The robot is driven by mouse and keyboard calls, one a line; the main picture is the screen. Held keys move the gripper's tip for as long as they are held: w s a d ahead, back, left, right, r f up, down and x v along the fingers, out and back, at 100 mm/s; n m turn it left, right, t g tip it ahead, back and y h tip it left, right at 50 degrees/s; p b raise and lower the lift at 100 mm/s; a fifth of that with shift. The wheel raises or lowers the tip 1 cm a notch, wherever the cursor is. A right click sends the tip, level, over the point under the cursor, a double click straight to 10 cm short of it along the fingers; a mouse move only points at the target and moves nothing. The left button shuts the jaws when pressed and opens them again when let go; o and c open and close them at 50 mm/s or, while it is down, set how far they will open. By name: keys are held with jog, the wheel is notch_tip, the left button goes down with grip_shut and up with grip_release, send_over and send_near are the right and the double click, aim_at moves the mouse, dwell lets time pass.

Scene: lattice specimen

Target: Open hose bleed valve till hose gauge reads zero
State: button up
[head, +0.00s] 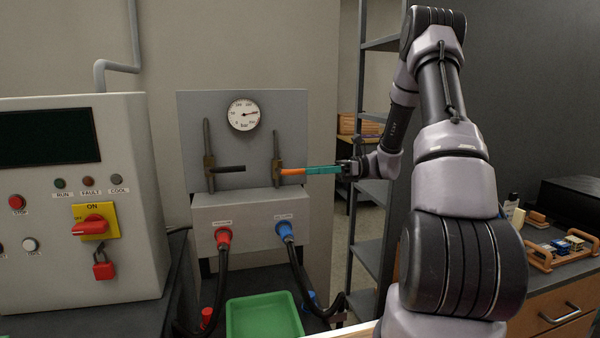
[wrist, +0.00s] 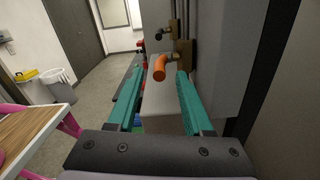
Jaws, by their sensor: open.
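A round white gauge (head: 243,115) sits on the grey panel; its dark needle points right, and its numbers are too small to read surely. Below it, a valve with an orange lever (head: 292,172) is on the right pipe, and one with a black lever (head: 228,169) is on the left pipe. Both levers lie about level. My gripper (head: 308,170) has teal fingers, open, at the orange lever's right end. In the wrist view the orange lever (wrist: 160,68) shows between the finger tips (wrist: 158,76), apparently untouched. I cannot tell which valve is the hose bleed.
Red (head: 223,237) and blue (head: 284,230) hose couplings hang from the panel's lower box, above a green tray (head: 264,318). A control cabinet (head: 130,200) with a red-yellow switch (head: 94,221) stands left. A shelf rack (head: 366,225) and wooden drawer unit (head: 560,308) are right.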

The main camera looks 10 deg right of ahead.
aim_at(300, 171)
jog(key=shift+a, duration=1.95)
grip_shut()
jog(key=shift+s, duration=0.1)
